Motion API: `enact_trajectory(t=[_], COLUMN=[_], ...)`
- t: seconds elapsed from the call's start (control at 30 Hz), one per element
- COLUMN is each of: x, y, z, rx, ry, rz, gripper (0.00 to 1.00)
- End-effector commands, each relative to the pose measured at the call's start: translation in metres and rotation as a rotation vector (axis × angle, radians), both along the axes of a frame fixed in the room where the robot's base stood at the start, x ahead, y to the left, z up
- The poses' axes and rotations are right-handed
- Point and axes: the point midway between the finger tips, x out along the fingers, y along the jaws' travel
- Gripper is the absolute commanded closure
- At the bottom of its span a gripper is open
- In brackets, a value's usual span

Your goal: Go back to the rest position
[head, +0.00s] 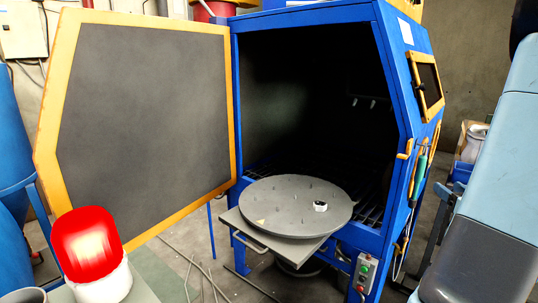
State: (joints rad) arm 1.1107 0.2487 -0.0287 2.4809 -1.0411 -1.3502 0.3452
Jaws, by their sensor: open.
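My gripper is not in view. A light-blue and dark-grey arm link, which looks like mine, fills the right edge of the head view. The blue blasting cabinet (389,150) stands ahead with its yellow-framed door (145,120) swung open to the left. The round grey turntable (280,200) is out in front of the dark opening, on its grey carrier plate (290,247). A small white part with a dark centre (320,206) lies on the turntable, right of its middle, among several short pins.
A red beacon (87,243) on a white base stands at the lower left. Blue tanks (15,150) are at the left edge. A control box (365,271) is on the cabinet's front. Cables lie on the floor (190,265). A crate with a white container (472,143) stands behind at the right.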

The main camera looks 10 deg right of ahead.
Motion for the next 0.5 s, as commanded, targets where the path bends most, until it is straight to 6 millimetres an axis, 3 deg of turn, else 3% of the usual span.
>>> enact_trajectory(t=[0.3, 0.5], x=[0.047, 0.059], y=[0.038, 0.076], z=[0.033, 0.057], rx=[-0.114, -0.148], ry=[0.201, 0.337], rz=[-0.101, -0.174], gripper=[0.41, 0.41])
